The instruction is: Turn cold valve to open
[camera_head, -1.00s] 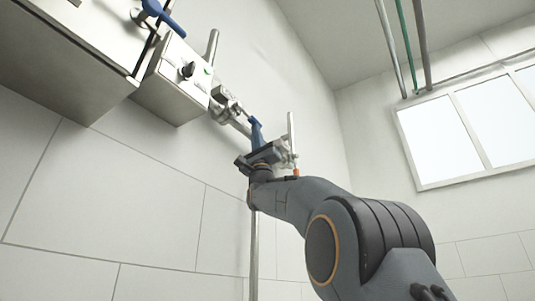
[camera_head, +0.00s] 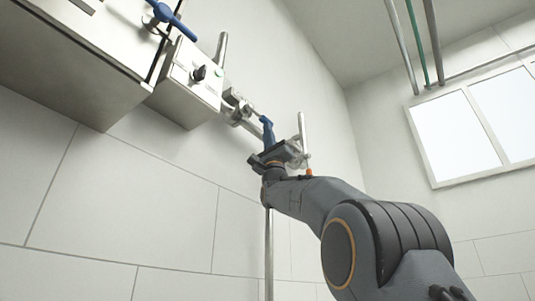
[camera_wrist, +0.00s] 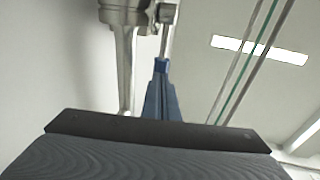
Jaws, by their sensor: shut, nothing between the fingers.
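A blue valve lever (camera_head: 268,131) stands upright on the metal pipe fitting (camera_head: 240,110) along the wall. I take it for the cold valve's handle, but no label shows. My gripper (camera_head: 284,154) is just below the lever, close to its lower end. In the wrist view the lever (camera_wrist: 161,95) rises behind the dark edge of my gripper (camera_wrist: 155,128), which hides its lower part. I cannot tell whether they touch. My gripper is shut with nothing held. A second blue handle (camera_head: 171,16) is at the upper left by the steel cabinet.
A steel cabinet (camera_head: 75,60) and a control box (camera_head: 185,85) with a black knob (camera_head: 199,73) and a green button are on the wall at left. A vertical pipe (camera_head: 303,130) stands just beyond my gripper. The space to the right, below the window (camera_head: 475,125), is open.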

